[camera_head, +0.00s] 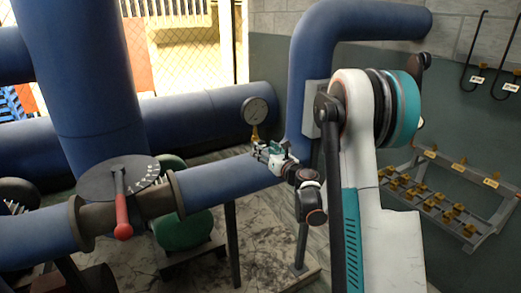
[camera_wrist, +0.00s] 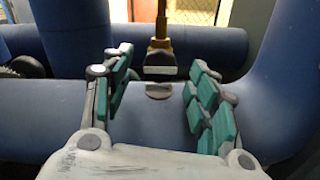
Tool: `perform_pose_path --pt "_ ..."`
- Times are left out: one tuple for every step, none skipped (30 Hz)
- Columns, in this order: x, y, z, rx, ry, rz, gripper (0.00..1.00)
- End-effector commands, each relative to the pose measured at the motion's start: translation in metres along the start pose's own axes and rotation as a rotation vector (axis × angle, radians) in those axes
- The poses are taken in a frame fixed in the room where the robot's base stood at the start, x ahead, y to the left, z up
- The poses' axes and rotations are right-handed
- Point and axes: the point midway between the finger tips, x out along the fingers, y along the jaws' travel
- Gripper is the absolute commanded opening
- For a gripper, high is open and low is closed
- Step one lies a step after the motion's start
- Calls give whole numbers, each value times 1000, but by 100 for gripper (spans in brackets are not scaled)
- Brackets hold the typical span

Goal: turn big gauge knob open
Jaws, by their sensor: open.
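In the wrist view, the brass stem (camera_wrist: 161,30) runs down to a small dark knob (camera_wrist: 160,73) with a pale front edge. My gripper (camera_head: 272,153) is at the base of the gauge. In the wrist view, my gripper (camera_wrist: 159,72) is open, with one teal-padded finger on each side of the knob. Gaps show between the pads and the knob. The dial is out of the wrist view, and my gripper hides the knob in the head view.
A horizontal blue pipe (camera_head: 235,180) runs under the gauge and bends upward at right. A red-handled lever (camera_head: 122,215) with a dark disc is at left. A rack with yellow fittings (camera_head: 470,230) stands at right. Hooks hang on the wall (camera_head: 475,65).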

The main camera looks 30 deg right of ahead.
Motion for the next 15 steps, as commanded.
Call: perform_pose_path --pt "9 0 -2 0 0 1 54" --pt "13 0 -2 0 0 1 54" --pt "19 0 -2 0 0 0 54" --pt "22 0 -2 0 0 0 54" --pt "26 0 -2 0 0 0 54" --pt "29 0 -1 0 0 0 54" --pt "32 0 -1 -1 0 0 54" --pt "33 0 -1 -1 0 0 54" --pt "35 0 -1 -1 0 0 54" --pt "36 0 -1 -1 0 0 54" --pt "37 0 0 -1 0 0 54" --pt "38 0 0 -1 0 0 54" --pt "38 0 0 -1 0 0 54" --pt "38 0 0 -1 0 0 54" --pt "38 0 0 -1 0 0 54"
